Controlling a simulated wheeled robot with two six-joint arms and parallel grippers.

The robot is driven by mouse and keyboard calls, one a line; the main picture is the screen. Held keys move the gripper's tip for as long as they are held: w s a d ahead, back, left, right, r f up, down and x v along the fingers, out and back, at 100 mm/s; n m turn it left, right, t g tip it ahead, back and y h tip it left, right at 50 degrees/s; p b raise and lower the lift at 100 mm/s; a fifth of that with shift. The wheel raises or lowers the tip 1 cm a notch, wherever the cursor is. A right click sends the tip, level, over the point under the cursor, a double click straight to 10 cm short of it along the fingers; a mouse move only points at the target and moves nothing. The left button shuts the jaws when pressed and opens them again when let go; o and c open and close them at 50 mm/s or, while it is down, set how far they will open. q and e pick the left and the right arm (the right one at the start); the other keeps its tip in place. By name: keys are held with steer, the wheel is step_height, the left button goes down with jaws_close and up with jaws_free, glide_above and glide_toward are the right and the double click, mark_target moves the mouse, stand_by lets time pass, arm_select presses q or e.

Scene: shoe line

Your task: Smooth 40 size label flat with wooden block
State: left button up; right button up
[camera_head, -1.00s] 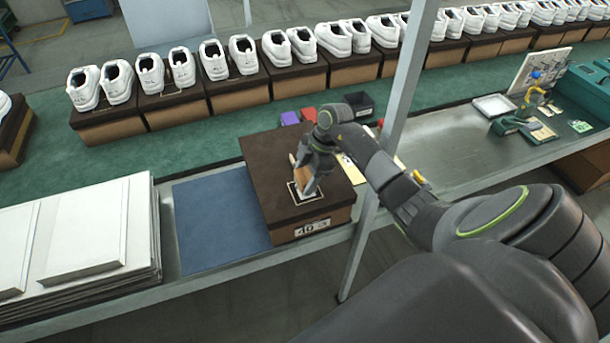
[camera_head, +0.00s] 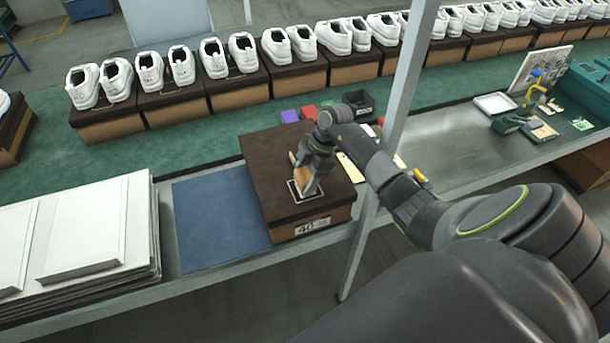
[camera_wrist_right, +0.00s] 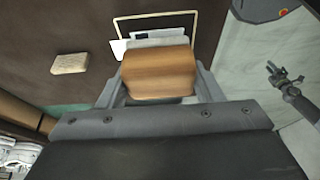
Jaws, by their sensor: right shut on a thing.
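My right gripper (camera_head: 306,186) is shut on a wooden block (camera_wrist_right: 158,73). It holds the block at the dark brown lid of a shoe box (camera_head: 262,165), over a square outlined mark near the lid's front edge. I cannot tell whether the block touches the lid. In the right wrist view, white pieces (camera_wrist_right: 119,48) show beside and behind the block inside a pale outline. A white 40 size label (camera_head: 312,227) is on the box's front face and looks flat. My left gripper is not in view.
A blue mat (camera_head: 220,208) lies left of the box, and a stack of white panels (camera_head: 90,235) is further left. A metal post (camera_head: 400,95) stands right of the box.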

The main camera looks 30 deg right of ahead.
steer(key=shift+f+b, duration=0.3)
steer(key=shift+f, duration=0.2)
steer(key=shift+s+a+r+p, duration=0.1)
steer(key=shift+s+r+p, duration=0.1)
steer(key=shift+s+p, duration=0.4)
steer(key=shift+s+a+p, duration=0.25)
steer(key=shift+s+p, duration=0.75)
steer(key=shift+p, duration=0.1)
steer(key=shift+s+a, duration=0.1)
steer(key=shift+s, duration=0.25)
steer(key=shift+f, duration=0.25)
steer(key=shift+w, duration=0.45)
steer(key=shift+w+d+b, duration=0.25)
steer(key=shift+w+b, duration=0.2)
steer(key=shift+w, duration=0.3)
steer(key=shift+w+d+b, duration=0.2)
steer(key=shift+w+b, duration=0.2)
steer(key=shift+w, duration=0.3)
